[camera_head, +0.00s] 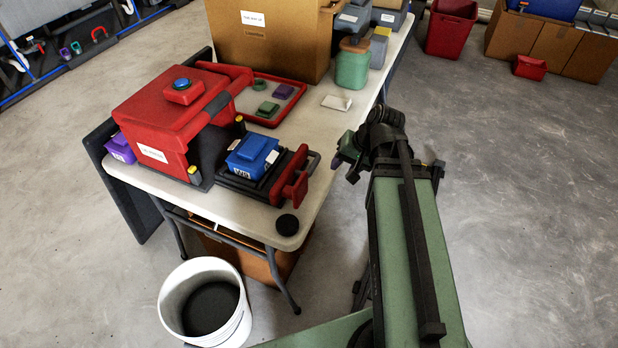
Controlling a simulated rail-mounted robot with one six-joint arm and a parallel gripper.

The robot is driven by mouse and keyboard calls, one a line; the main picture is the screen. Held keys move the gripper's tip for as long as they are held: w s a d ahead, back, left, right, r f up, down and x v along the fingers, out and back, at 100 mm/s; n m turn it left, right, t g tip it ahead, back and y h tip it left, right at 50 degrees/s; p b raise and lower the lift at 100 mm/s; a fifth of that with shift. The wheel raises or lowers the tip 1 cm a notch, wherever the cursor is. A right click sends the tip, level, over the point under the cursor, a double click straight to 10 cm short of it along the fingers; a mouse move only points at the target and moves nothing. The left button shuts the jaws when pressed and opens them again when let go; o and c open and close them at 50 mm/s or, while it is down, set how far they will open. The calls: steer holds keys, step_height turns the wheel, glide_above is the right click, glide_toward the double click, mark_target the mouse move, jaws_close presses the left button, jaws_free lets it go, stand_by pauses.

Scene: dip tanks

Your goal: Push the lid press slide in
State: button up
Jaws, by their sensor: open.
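The lid press (150,115) is a red machine with a blue button on top, on the near left part of the white table. Its slide (294,178) sticks out to the right on a black base and ends in a red front with a handle. A blue box (252,155) with a white label sits on the slide, between the press and the red front. My gripper (345,160) is open and empty, to the right of the slide's handle, beyond the table's edge and apart from it. The fingertips are small and dark in this view.
A red tray (297,84) with green and purple lids lies behind the slide. A black disc (287,225) lies at the table's near corner. A big cardboard box (262,50) and a green jar (352,68) stand farther back. A white bucket (233,322) stands on the floor.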

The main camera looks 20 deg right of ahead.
mark_target(303, 159)
steer(key=w+m+t+y, duration=0.1)
steer(key=w+r+t, duration=0.1)
steer(key=w, duration=0.1)
steer(key=w+r+m+t+y+p, duration=0.1)
steer(key=shift+w+m+y, duration=0.15)
steer(key=shift+m+y, duration=0.15)
steer(key=c, duration=0.5)
steer(key=shift+w+a+r+t, duration=0.15)
steer(key=shift+a+r+t, duration=0.05)
steer(key=shift+r+t, duration=0.1)
jaws_close()
steer(key=b+x, duration=0.6)
steer(key=x, duration=0.3)
steer(key=shift+a+f+b, duration=0.1)
steer(key=shift+f+b, duration=0.15)
steer(key=shift+b, duration=0.1)
steer(key=shift+w+a+f, duration=0.1)
steer(key=shift+w+a, duration=0.1)
steer(key=shift+a, duration=0.05)
steer(key=shift+w, duration=0.1)
